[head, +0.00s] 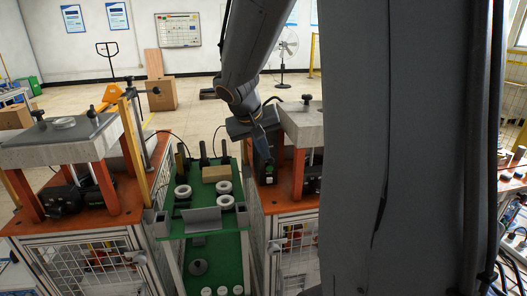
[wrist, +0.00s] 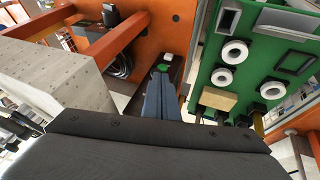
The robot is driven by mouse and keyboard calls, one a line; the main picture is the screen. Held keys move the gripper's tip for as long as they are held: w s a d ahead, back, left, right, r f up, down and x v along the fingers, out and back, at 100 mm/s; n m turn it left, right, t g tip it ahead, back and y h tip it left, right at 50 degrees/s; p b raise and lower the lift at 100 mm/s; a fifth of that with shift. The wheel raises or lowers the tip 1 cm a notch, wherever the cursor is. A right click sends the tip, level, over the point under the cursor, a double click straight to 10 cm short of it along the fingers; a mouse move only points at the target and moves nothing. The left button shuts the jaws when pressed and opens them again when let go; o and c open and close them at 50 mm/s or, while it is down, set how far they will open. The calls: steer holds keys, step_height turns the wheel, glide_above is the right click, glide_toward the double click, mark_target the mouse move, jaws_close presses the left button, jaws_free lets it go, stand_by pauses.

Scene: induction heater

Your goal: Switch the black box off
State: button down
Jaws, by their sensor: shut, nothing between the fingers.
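The black box (head: 264,175) stands on the orange top of the right-hand station in the head view, with a green button or light on its face. The box (wrist: 175,66) also shows in the wrist view, partly hidden behind my fingers, with a green patch near the fingertips. My gripper (head: 263,154) is shut and empty, and it points down at the upper part of the box. In the wrist view my gripper (wrist: 162,79) has its fingers together, with the tips close to the green patch. I cannot tell whether they touch it.
A green bench (head: 205,205) with white rings and a cardboard-coloured block lies left of the box. A grey slab (head: 302,122) on orange posts stands close on the right. Another orange station (head: 75,190) is at the far left. My own column hides much of the right side.

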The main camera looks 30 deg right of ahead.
steer(key=shift+r, duration=0.2)
steer(key=s+a+r+b, duration=0.1)
steer(key=s+a+r, duration=0.4)
steer(key=s+a, duration=0.2)
steer(key=a, duration=0.2)
steer(key=shift+a+r+b, duration=0.25)
steer(key=shift+a+b, duration=0.05)
steer(key=shift+a, duration=0.05)
stand_by(0.5)
steer(key=s+a+f+n+g+y, duration=0.1)
steer(key=s+a+f, duration=0.3)
steer(key=f, duration=0.5)
steer(key=s+a+f+n+g+y, duration=0.1)
steer(key=s+a+f+n+y, duration=0.3)
steer(key=f, duration=0.5)
steer(key=shift+s+a+g, duration=0.4)
steer(key=shift+s+a, duration=0.4)
steer(key=shift+a, duration=0.3)
